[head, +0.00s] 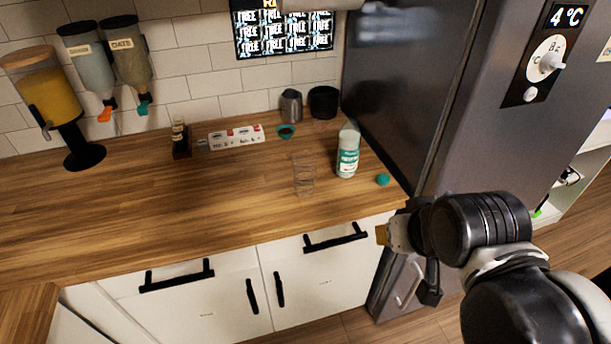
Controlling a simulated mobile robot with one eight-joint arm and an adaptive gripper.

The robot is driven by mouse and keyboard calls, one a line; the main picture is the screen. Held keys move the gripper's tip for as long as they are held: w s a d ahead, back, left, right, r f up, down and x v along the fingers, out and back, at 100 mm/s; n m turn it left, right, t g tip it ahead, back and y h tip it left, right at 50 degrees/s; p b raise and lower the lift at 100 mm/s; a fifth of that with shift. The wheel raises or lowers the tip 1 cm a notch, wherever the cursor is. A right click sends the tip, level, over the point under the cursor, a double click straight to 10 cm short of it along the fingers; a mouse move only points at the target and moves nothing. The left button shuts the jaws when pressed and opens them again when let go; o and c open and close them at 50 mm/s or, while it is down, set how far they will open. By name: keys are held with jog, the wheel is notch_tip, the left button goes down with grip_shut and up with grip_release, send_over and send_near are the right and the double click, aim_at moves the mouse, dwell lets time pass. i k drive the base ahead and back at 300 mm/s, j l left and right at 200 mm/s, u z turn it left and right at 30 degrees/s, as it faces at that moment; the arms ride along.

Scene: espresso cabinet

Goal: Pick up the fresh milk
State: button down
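A white bottle with a teal label (348,155) stands upright on the wooden counter near the fridge; it looks like the fresh milk, but its label is too small to read. A round teal cap-like piece (383,180) lies just right of it. My gripper (406,266) is in front of the counter's right end, low and to the right of the bottle, well apart from it. Its two fingers look spread, with nothing between them.
A clear glass (304,176) stands just left of the bottle. Behind are a white-and-red package (236,137), a grey pitcher (291,106) and a black container (324,102). The fridge (480,90) walls off the right side. The counter's left front is clear.

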aim_at(349, 134)
jog(key=i+j+z, duration=0.1)
jog(key=j, duration=0.35)
jog(key=i+j+z, duration=0.1)
jog(key=j, duration=0.35)
jog(key=i+j, duration=0.15)
jog(key=j, duration=0.35)
jog(key=i+z, duration=0.05)
